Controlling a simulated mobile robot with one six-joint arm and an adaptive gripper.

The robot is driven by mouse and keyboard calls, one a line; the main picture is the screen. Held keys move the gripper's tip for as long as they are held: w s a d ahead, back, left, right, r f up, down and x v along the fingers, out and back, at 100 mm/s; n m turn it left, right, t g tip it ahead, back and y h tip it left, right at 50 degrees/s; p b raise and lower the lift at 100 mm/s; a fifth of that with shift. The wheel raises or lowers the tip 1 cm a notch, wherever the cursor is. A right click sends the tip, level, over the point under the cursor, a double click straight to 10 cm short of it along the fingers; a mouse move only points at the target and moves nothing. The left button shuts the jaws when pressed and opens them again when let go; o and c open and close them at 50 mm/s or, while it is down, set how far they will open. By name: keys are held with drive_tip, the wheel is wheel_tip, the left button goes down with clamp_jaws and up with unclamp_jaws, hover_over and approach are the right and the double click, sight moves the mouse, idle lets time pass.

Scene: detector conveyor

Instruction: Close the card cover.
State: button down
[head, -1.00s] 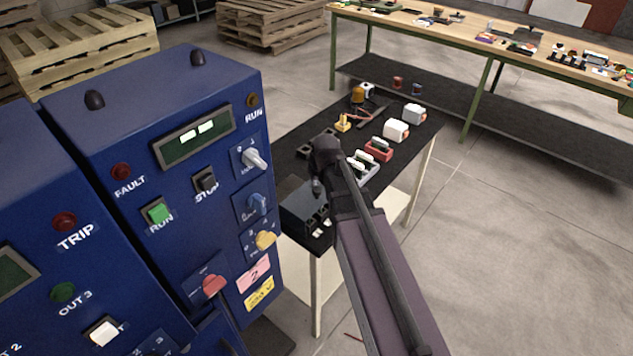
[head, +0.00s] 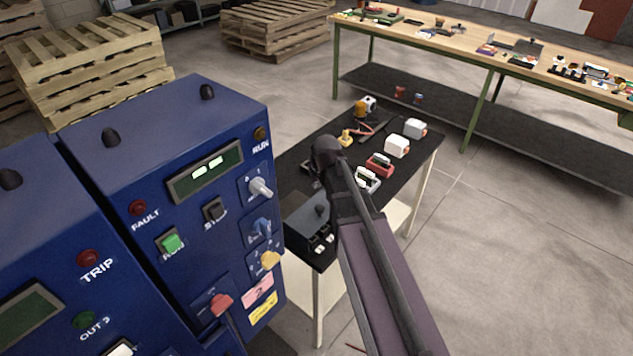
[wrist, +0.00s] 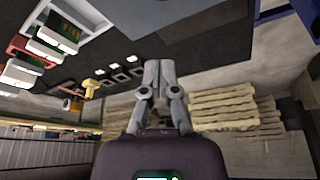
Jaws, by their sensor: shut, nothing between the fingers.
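A dark grey box (head: 305,216) stands on the near end of the black-topped table, partly behind my arm. In the head view my arm reaches over the table and hides the fingertips. No contact between the gripper and the box is visible.
The blue control cabinet (head: 150,140) stands close at the left. The black table (head: 405,165) also carries a red-housed module (head: 379,165), white blocks (head: 397,146) and a yellow piece (head: 346,137). A long workbench (head: 480,50) and pallets (head: 275,30) stand behind. Floor at right is clear.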

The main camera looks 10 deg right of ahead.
drive_tip(key=shift+p+v, duration=1.95)
drive_tip(key=shift+v, duration=0.5)
drive_tip(key=s+d+f+m+g, duration=0.1)
drive_tip(key=s+d+m+g, duration=0.1)
drive_tip(key=s, duration=1.4)
drive_tip(key=shift+d+m+g+h, duration=0.3)
drive_tip(key=shift+d+g+h, duration=0.1)
drive_tip(key=shift+d+g, duration=0.55)
drive_tip(key=shift+w+f, duration=0.1)
